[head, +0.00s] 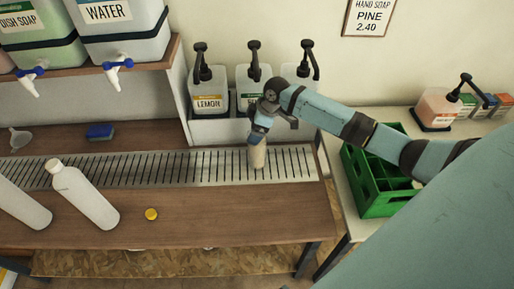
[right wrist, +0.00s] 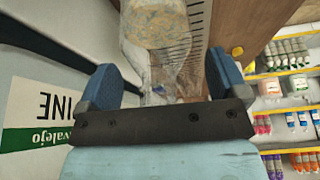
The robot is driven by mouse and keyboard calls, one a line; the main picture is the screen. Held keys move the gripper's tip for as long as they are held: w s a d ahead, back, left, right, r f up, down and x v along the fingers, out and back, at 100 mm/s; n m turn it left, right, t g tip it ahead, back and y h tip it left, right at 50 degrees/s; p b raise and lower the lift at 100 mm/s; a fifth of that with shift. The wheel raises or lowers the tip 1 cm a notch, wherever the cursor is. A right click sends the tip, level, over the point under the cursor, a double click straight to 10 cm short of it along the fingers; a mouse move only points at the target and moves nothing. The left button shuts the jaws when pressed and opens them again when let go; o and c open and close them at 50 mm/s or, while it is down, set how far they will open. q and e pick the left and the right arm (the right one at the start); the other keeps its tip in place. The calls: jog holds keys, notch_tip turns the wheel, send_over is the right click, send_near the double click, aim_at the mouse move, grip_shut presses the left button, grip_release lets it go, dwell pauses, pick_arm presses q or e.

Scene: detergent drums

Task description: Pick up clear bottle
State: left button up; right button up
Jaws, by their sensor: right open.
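The clear bottle (head: 257,156) stands on the slatted metal drain strip, directly below my right gripper (head: 262,118); its upper part is hidden by the gripper. In the right wrist view, the see-through bottle (right wrist: 158,45) lies between the two blue fingers of my right gripper (right wrist: 160,84), with a tan surface at its far end. The fingers are open, with a visible gap on each side of the narrow part of the bottle. My left gripper is not in view.
White bottles (head: 86,196) and a yellow cap (head: 151,214) lie on the wooden counter (head: 200,218) at left. Pump dispensers (head: 208,90) stand close behind my gripper. A green crate (head: 372,203) sits right, under my arm. A blue sponge (head: 100,131) lies at back left.

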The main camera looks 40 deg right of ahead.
jog(key=c, duration=1.6)
jog(key=shift+r, duration=0.1)
grip_shut()
